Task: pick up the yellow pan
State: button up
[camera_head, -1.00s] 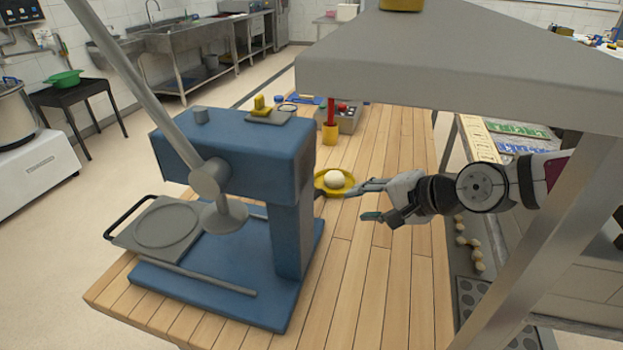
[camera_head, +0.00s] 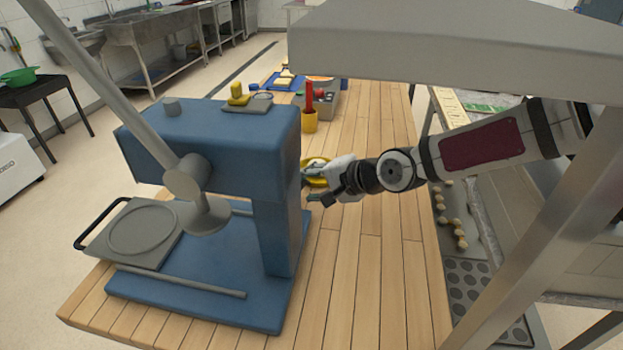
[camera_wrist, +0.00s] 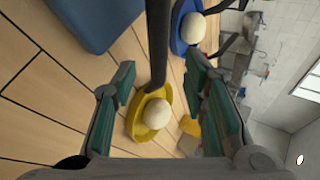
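The yellow pan (camera_wrist: 137,122) holds a pale dough ball (camera_wrist: 157,113) in the wrist view. A dark bar (camera_wrist: 158,45), seemingly its handle, runs from the pan up the picture. My gripper (camera_wrist: 162,65) is open, its two teal-padded fingers on either side of the bar and pan. I cannot tell whether either finger touches. In the head view, the yellow pan (camera_head: 315,182) lies on the wooden table behind the blue press, partly hidden by my gripper (camera_head: 318,187).
The blue press (camera_head: 215,150) stands close left of the gripper. A blue pan with a dough ball (camera_wrist: 178,40) lies beyond the yellow one. A grey hood (camera_head: 440,50) hangs above. The table's right front is clear.

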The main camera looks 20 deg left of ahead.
aim_at(310, 182)
jog(key=x, duration=0.5)
jog(key=shift+f, duration=0.1)
grip_shut()
